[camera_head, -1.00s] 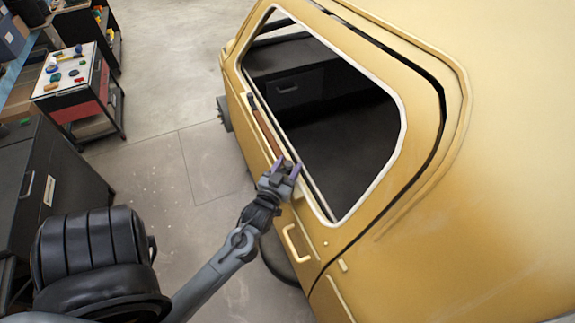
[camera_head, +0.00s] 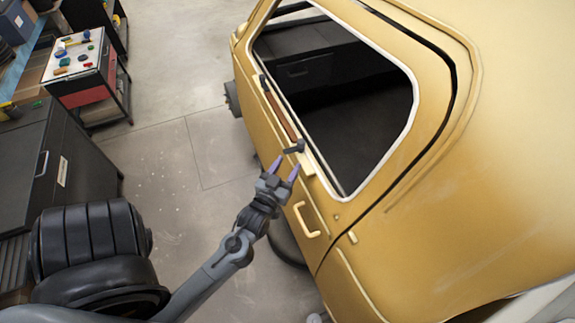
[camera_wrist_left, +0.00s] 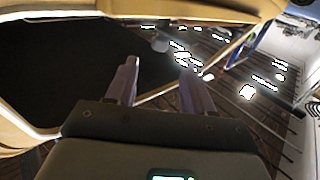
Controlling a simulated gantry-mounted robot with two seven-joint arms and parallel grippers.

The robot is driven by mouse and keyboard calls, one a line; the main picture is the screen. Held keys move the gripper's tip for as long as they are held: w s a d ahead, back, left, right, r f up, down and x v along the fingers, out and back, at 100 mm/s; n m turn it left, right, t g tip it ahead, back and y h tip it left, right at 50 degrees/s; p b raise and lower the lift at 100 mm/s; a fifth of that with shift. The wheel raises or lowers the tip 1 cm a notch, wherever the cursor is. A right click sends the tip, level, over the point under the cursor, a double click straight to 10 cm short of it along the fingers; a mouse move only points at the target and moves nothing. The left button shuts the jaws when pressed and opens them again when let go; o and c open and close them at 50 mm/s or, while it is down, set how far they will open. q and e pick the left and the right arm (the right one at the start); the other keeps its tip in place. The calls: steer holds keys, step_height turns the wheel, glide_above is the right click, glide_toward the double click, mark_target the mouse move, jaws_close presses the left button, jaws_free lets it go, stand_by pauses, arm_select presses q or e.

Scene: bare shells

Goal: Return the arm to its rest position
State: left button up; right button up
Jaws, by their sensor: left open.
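My left gripper (camera_head: 285,168) is open and empty, just outside the door of the yellow car body (camera_head: 500,150). A brown bar with dark ends (camera_head: 280,115) lies along the sill of the window opening. Its near dark end is slightly beyond my fingertips, and the gripper looks apart from it. In the left wrist view my two purple-grey fingers (camera_wrist_left: 160,78) stand apart with nothing between them. The dark window opening shows behind them at the left. My right gripper is not in view.
A door handle (camera_head: 306,220) sits below the window, close to my left wrist. Black tyres (camera_head: 90,240) are stacked at lower left by a dark cabinet (camera_head: 60,160). A cart (camera_head: 85,75) with small coloured items stands at upper left. Grey floor between is clear.

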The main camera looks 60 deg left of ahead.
arm_select(q)
steer(key=w+d+m+g+h, duration=0.2)
steer(key=d+m+h, duration=0.5)
steer(key=d, duration=0.7)
steer(key=s+d+f+m+g+h, duration=0.1)
steer(key=s+d+f+g, duration=0.2)
steer(key=s, duration=0.3)
steer(key=s+d+f+g+h, duration=0.2)
steer(key=s+d+f+g, duration=0.1)
steer(key=s+g, duration=0.3)
steer(key=shift+s+d+m, duration=0.4)
steer(key=shift+s+d, duration=0.25)
steer(key=shift+s, duration=0.15)
steer(key=shift+f, duration=0.15)
